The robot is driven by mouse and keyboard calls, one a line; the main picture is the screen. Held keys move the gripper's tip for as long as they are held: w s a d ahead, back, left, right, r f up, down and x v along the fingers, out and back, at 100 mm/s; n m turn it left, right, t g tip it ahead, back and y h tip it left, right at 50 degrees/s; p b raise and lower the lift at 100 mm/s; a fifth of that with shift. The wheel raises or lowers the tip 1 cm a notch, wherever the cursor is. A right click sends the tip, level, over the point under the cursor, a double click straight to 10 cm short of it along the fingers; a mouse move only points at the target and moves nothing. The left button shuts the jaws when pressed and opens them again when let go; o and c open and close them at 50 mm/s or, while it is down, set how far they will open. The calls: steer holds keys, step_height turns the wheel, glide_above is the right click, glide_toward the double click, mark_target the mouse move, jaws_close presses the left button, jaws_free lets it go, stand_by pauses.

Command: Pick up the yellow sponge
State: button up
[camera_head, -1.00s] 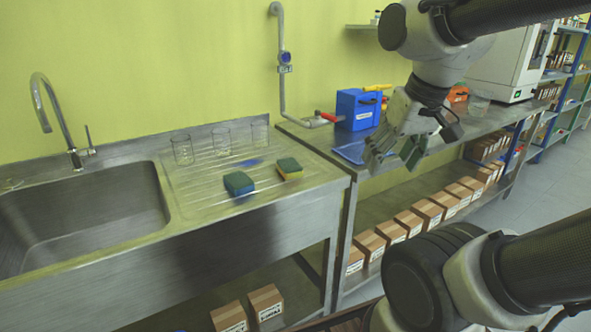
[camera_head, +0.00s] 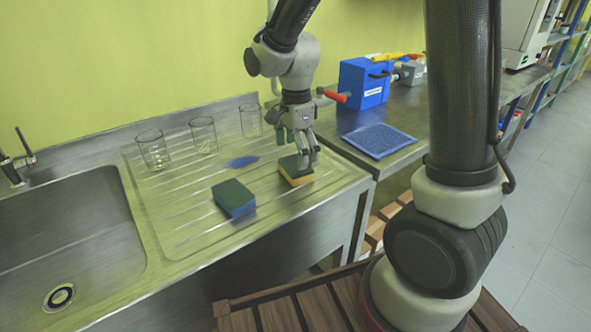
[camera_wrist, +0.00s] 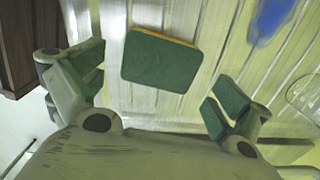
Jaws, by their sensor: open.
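The yellow sponge (camera_head: 297,171) has a green top and a yellow side. It lies flat on the ribbed steel drainboard (camera_head: 185,215), near its right end. In the wrist view the sponge (camera_wrist: 160,60) shows green with a thin yellow edge, between and beyond the fingertips. My gripper (camera_head: 300,150) points down just above it in the head view and partly covers its right side. In the wrist view my gripper (camera_wrist: 155,85) is open, its green-padded fingers apart with nothing between them. A second sponge (camera_head: 234,198), green over blue, lies to the left.
Several glass beakers (camera_head: 203,134) stand at the back of the drainboard. A blue spot (camera_head: 242,162) lies behind the sponges. The sink (camera_head: 60,240) is at the left. A blue mat (camera_head: 379,140) and a blue box (camera_head: 363,84) are on the right bench.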

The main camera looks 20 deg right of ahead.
mark_target(295, 164)
step_height(295, 164, down, 4)
steer(key=shift+f, duration=0.1)
steer(key=c, duration=0.5)
steer(key=shift+c, duration=0.2)
steer(key=shift+r, duration=0.2)
step_height(295, 164, up, 10)
steer(key=shift+f, duration=0.1)
